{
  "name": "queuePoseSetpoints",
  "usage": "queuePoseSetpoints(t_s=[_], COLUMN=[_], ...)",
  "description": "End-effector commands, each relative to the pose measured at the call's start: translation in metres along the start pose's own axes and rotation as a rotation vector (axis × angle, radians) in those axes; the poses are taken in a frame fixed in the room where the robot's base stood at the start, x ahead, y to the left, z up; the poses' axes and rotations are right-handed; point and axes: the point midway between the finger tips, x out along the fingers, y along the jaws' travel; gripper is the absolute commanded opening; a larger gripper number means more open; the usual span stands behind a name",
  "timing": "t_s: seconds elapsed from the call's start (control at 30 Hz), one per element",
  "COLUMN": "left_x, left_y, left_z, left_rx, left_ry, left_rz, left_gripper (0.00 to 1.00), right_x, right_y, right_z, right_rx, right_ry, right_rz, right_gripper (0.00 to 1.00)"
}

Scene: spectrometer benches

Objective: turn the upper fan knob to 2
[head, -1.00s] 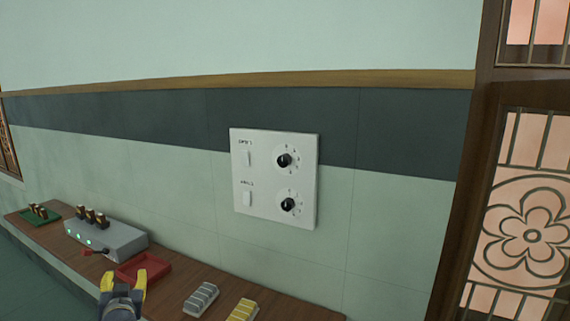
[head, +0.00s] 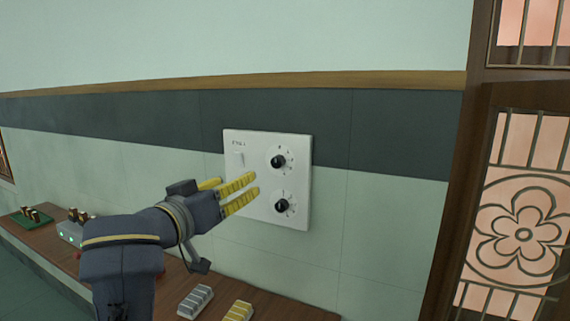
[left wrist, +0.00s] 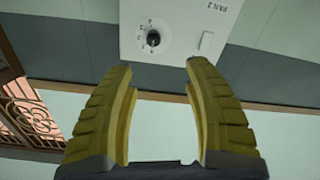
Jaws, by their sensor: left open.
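A white panel (head: 302,150) is mounted on the wall, with two round black knobs on pale dials, one above the other. The upper knob (head: 278,161) is in plain sight; its setting is too small to read. It also shows near the top of the left wrist view (left wrist: 153,37), where the picture is upside down. The lower knob (head: 282,205) is below it. My left gripper (head: 256,183) is open and empty, its yellow fingers in front of the panel's left side, left of the knobs. In the left wrist view the fingers (left wrist: 158,66) are apart, with nothing between them. My right gripper is not in view.
My left arm hides part of the bench (head: 270,306) and the panel's lower left switch. An upper switch (head: 238,158) shows beside the upper knob. Grey (head: 195,300) and yellow (head: 236,312) ridged blocks lie on the bench. A lattice door (head: 525,235) stands at right.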

Motion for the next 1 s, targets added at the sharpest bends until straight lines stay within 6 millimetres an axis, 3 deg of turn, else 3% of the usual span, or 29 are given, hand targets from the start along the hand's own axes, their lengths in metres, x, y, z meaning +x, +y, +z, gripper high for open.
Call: queuePoseSetpoints(t_s=[0.13, 0.27, 1.0], left_x=[-0.001, 0.012, 0.139], left_y=[0.009, 0.010, 0.012], left_z=[-0.004, -0.004, -0.004], left_rx=[0.004, 0.002, 0.005], left_ry=[0.002, 0.000, 0.001], left_rz=[0.026, 0.027, 0.024], left_gripper=[0.52, 0.52, 0.52], right_x=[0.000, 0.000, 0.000], right_y=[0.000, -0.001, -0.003], right_z=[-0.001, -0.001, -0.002], right_rx=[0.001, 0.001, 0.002], right_ry=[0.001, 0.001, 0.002], right_rz=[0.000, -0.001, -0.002], right_gripper=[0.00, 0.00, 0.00])
